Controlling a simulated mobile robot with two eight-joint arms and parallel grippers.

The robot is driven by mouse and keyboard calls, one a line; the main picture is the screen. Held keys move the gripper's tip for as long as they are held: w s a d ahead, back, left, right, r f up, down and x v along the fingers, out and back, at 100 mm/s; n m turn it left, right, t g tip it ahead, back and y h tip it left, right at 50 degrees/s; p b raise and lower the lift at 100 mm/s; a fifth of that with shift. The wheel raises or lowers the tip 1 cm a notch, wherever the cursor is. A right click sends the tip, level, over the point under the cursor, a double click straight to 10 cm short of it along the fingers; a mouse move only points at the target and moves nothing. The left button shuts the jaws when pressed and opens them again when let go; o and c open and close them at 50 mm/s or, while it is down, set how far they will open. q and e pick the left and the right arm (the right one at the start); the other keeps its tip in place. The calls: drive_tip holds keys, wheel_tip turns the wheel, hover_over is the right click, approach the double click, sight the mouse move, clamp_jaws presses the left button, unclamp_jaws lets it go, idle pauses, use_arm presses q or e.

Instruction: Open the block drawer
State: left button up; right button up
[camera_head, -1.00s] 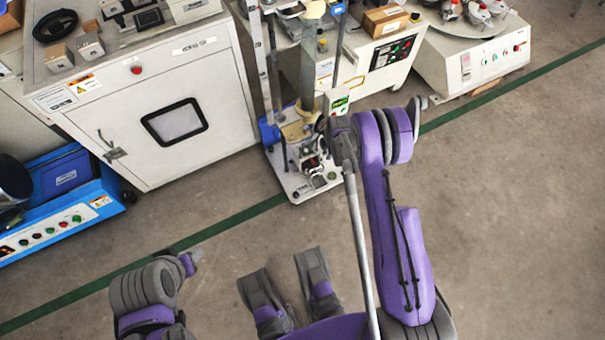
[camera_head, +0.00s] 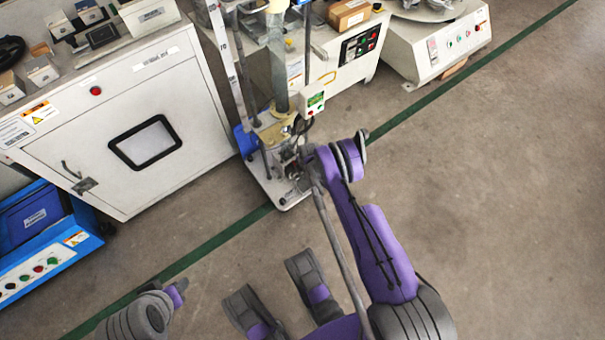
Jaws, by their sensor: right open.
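No part is plainly marked as the block drawer, and I cannot tell which front it is. A white cabinet (camera_head: 75,138) at the left has a front panel with a dark-framed window (camera_head: 145,143) and a grey handle (camera_head: 80,180); this panel looks shut. My right gripper (camera_head: 267,281) is at the bottom centre, its two grey fingers apart and nothing between them. It is over the floor, well short of the cabinet. Part of my left arm shows at the bottom left, but its gripper fingers do not show.
A tall test stand (camera_head: 278,188) stands right of the cabinet, partly behind my right arm. A blue unit (camera_head: 38,238) with buttons is at the left edge. White machines (camera_head: 437,42) stand at the back. The floor (camera_head: 490,190) at the right is clear.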

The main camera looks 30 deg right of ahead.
drive_tip(key=shift+w+f, duration=0.1)
drive_tip(key=shift+f, duration=0.2)
clamp_jaws()
idle(1.3)
